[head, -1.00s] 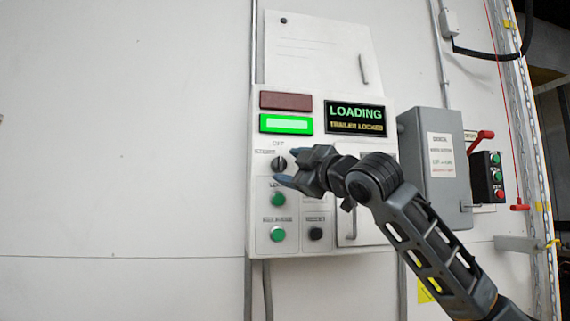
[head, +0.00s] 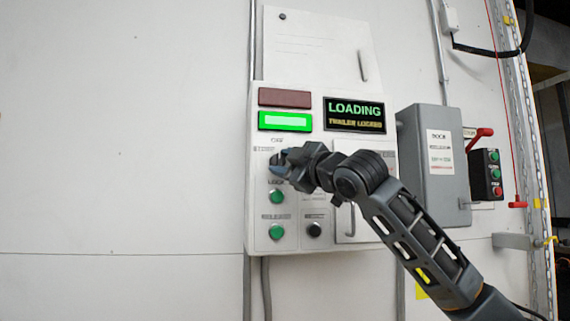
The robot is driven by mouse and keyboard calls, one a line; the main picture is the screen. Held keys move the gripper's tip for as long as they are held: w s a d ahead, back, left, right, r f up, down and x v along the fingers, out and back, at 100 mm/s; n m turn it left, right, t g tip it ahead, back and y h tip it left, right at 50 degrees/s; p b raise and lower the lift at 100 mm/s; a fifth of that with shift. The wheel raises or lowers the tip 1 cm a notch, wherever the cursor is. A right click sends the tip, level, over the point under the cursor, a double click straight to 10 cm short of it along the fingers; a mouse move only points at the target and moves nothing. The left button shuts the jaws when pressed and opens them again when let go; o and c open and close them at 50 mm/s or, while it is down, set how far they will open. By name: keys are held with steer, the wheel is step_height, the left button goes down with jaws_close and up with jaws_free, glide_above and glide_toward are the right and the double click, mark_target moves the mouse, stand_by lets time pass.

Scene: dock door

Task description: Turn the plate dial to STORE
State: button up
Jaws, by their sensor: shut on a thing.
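The plate dial (head: 275,160) is a small dark round knob on the white control panel (head: 262,215), below the lit green bar and under small lettering. My gripper (head: 278,163) is at the dial with its fingers shut around it. The fingers cover most of the dial, so its pointer direction cannot be told. The word at the left of the dial looks like STORE but is blurred. The display (head: 354,116) reads LOADING, TRAILER LOCKED.
Green buttons (head: 277,197) sit just below the dial, with a black button (head: 314,229) lower right. A grey box (head: 434,155) and a red-handled lever (head: 480,138) are to the right. The wall at left is clear.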

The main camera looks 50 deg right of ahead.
steer(key=shift+c, duration=0.9)
